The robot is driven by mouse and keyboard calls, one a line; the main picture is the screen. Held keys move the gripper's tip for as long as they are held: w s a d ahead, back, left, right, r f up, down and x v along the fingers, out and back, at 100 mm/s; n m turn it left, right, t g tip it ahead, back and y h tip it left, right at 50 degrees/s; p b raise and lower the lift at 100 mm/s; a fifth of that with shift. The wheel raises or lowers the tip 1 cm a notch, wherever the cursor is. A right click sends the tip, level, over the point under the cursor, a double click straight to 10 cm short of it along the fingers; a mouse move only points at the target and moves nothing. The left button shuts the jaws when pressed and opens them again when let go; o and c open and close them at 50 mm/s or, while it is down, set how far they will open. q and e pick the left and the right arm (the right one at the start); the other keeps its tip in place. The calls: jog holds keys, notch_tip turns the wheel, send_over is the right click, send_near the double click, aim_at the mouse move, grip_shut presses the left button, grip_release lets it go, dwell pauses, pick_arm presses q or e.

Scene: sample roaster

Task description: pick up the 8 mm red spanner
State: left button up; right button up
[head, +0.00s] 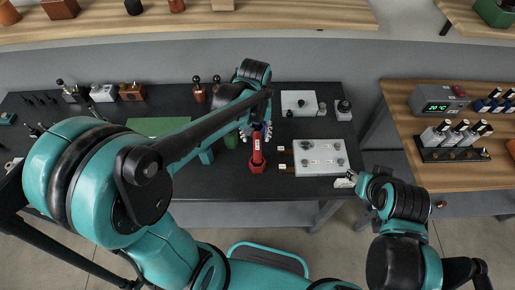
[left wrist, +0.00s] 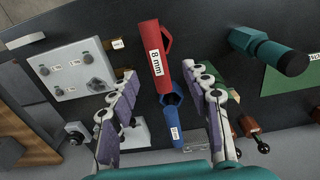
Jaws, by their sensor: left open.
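The red spanner (head: 257,153), labelled 8 mm, lies on the black bench in the head view. In the left wrist view the red spanner (left wrist: 158,62) shows beyond the fingertips, with a loop at its side. A blue piece (left wrist: 171,118) with a white label lies end to end with it, between my fingers. My left gripper (head: 256,131) is over the bench at the far end of the red spanner. It is open, with fingers apart on either side in the left wrist view (left wrist: 163,100). My right gripper (head: 345,182) is small at the bench's front right; its jaws are unclear.
A white panel with knobs (head: 320,157) lies right of the spanner. A green mat (head: 157,126) and a teal tool (left wrist: 270,52) are on the other side. Small machines line the bench's back. A wooden side table (head: 460,176) with bottles stands at right.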

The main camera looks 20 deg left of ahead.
aim_at(257, 145)
pick_arm(q)
jog(key=shift+w+d+f, duration=0.1)
jog(key=shift+f, duration=0.6)
notch_tip(257, 145, down, 7)
jog(key=shift+d+r+b, duration=0.1)
jog(key=shift+d+b, duration=0.05)
jog(key=shift+b, duration=1.05)
grip_shut()
